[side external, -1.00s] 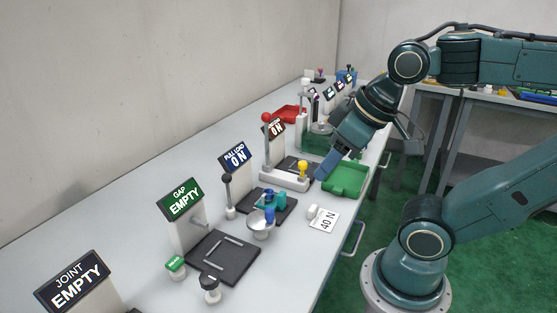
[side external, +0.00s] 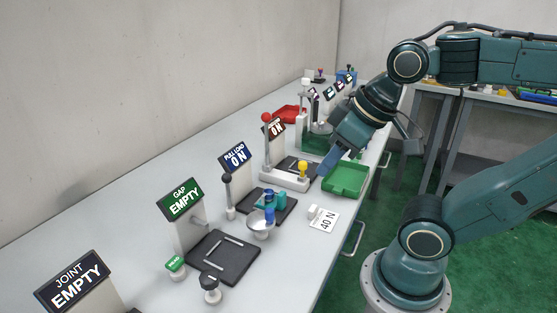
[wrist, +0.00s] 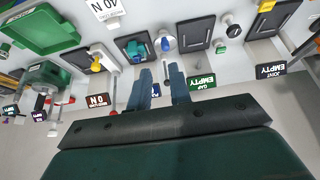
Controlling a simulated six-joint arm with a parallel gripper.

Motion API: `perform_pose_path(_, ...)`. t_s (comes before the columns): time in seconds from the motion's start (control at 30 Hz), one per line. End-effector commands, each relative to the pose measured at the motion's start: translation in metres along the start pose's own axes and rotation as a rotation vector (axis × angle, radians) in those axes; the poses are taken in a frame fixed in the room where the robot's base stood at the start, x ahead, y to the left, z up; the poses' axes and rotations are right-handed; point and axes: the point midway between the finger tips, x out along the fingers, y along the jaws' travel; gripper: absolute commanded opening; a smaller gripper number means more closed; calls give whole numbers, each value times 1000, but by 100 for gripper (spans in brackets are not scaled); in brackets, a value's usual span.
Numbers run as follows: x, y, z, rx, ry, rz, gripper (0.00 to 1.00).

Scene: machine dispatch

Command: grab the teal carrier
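The teal carrier (side external: 279,201) is a small block on the black pad of the PULL LOAD station in the side view. It also shows in the wrist view (wrist: 136,47), beyond my fingertips. A blue part stands close in front of it in the side view and partly overlaps it. My gripper (side external: 324,171) is up and to the right of the carrier in the side view, near the green tray. In the wrist view my gripper (wrist: 160,70) has its two blue fingers apart, with nothing between them.
A yellow-topped post (side external: 302,170) and the green tray (side external: 347,180) are near my gripper. A 40 N card (side external: 325,222) lies by the front edge.

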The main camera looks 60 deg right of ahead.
Motion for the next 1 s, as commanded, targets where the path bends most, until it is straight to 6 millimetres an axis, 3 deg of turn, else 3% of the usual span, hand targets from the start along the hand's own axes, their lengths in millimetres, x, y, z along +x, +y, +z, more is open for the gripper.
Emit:
perform_pose_path(0.27,5,0,-15,-126,-57,-18,20)
perform_pose_path(0.57,22,10,-50,-433,-164,-107,20)
perform_pose_path(1.0,62,55,-91,-896,-231,-344,20)
